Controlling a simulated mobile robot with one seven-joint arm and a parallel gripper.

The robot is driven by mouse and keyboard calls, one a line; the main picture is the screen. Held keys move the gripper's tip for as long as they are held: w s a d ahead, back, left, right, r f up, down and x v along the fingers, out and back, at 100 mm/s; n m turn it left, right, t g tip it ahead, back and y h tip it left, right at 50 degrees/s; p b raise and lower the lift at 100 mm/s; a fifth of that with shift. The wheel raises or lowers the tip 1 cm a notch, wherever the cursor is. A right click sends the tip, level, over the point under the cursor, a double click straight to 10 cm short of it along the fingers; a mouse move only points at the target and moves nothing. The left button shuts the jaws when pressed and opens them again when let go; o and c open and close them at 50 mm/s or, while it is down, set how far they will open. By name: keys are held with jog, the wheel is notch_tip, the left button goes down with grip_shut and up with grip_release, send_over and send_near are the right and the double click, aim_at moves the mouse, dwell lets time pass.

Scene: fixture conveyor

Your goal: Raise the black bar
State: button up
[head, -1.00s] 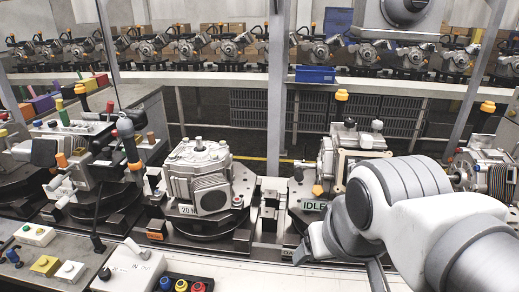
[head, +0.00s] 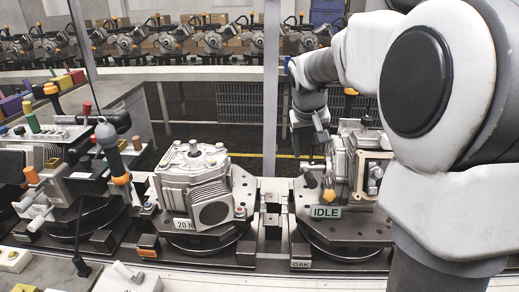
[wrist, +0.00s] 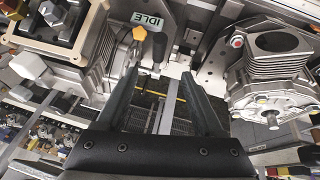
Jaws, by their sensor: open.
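My gripper (head: 309,148) is open and empty in the head view, pointing down behind the left side of the station labelled IDLE (head: 325,212). In the wrist view its two dark fingers (wrist: 165,85) stand wide apart with floor grating visible between them. A short black bar (wrist: 159,47) lies beyond the fingertips, beside an orange knob (wrist: 139,33) and the IDLE label. It looks like the task's bar, but I cannot be sure. In the head view a dark piece sits by the orange knob (head: 329,196), partly hidden. The fingers appear apart from the bar.
A grey gearbox housing (head: 195,178) sits on the round fixture to the left. A station with coloured-handled levers (head: 113,150) stands at far left. A metal post (head: 271,90) rises behind. My arm hides the right side. Several engine units line the rear conveyor.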

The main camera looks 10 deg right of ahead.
aim_at(311, 177)
jog(key=x, duration=1.7)
jog(key=shift+w+d+f+p, duration=0.1)
jog(key=shift+w+f+p, duration=0.2)
jog(key=shift+w+p, duration=0.1)
grip_shut()
dwell(0.6)
